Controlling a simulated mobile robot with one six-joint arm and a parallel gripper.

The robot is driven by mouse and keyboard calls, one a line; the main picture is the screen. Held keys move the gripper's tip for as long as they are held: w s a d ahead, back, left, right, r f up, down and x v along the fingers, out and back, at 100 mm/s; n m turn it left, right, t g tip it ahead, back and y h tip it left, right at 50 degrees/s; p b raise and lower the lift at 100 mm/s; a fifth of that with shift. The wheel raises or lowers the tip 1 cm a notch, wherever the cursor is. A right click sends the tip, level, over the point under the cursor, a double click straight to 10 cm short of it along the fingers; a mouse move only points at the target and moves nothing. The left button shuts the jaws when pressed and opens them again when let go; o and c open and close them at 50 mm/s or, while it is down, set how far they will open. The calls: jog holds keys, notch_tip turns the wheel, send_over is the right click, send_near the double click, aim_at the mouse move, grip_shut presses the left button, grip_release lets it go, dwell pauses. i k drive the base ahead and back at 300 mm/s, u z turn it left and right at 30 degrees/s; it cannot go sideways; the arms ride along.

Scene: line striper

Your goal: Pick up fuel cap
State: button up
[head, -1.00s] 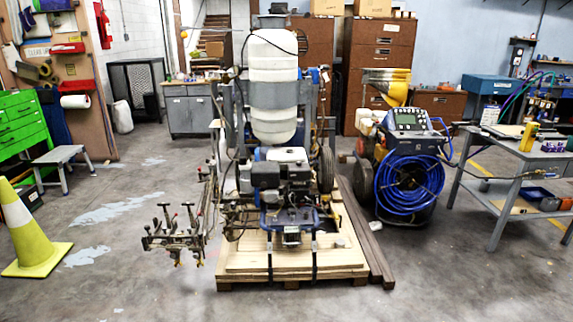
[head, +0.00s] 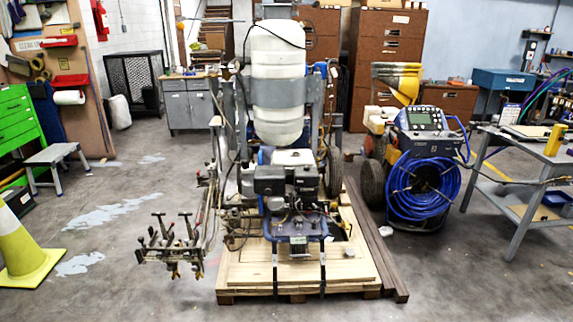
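The line striper (head: 285,195) stands on a wooden pallet (head: 250,290) in the middle of the head view. Its engine (head: 287,178) sits low at the front, below a tall white tank (head: 277,95). I cannot clearly make out a fuel cap; it is too small or hidden around the engine. My gripper is not in view.
A yellow-green cone (head: 25,250) and a grey step stool (head: 58,165) are on the left. A machine with a coiled blue hose (head: 422,188) and a grey table (head: 520,160) are on the right. Dark beams (head: 375,240) lie along the pallet's right side. Floor left of the pallet is open.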

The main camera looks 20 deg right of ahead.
aim_at(350, 253)
jog(key=z, duration=0.1)
jog(key=i, duration=0.95)
jog(key=z, duration=0.35)
